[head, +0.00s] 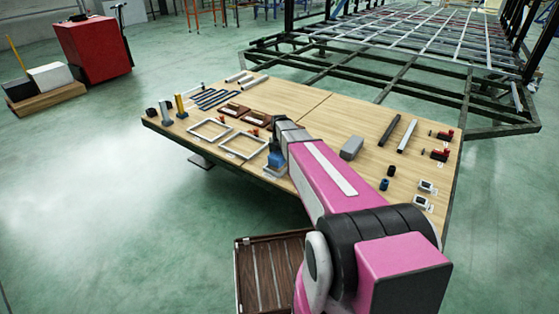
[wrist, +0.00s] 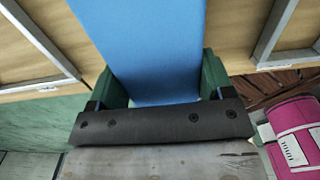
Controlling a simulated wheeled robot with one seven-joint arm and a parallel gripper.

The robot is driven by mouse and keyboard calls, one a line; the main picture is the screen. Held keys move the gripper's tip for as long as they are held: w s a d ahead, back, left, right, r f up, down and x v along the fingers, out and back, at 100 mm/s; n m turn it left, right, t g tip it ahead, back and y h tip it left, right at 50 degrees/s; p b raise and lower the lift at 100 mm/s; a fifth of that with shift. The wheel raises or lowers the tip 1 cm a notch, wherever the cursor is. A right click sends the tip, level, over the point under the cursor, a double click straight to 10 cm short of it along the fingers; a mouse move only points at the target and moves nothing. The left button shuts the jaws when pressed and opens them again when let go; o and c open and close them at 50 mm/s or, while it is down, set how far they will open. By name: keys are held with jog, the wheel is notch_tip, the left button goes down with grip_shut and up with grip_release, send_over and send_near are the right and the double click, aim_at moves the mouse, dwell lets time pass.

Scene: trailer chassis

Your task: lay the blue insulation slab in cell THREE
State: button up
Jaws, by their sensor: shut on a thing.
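The blue insulation slab (wrist: 145,45) fills the upper middle of the wrist view. My gripper (wrist: 160,88) is shut on it, with a green finger against each side. The slab extends from between the fingers out past the top of the picture, over the table. In the head view my pink arm reaches to the table's near edge, and the arm hides much of the gripper area. A small blue patch (head: 275,160) shows there; I cannot tell if it is the slab. No label reading THREE is legible, so I cannot tell which place is that cell.
Two pale rectangular frames (head: 209,129) (head: 243,146) lie on the wooden table (head: 300,98). A grey block, dark bars, red clamps and small parts sit on the right half. A slatted brown crate (head: 240,275) stands below the near edge. The trailer chassis (head: 385,55) lies behind.

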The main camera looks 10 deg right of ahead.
jog(key=shift+f, duration=1.8)
jog(key=o, duration=1)
jog(key=shift+f, duration=0.1)
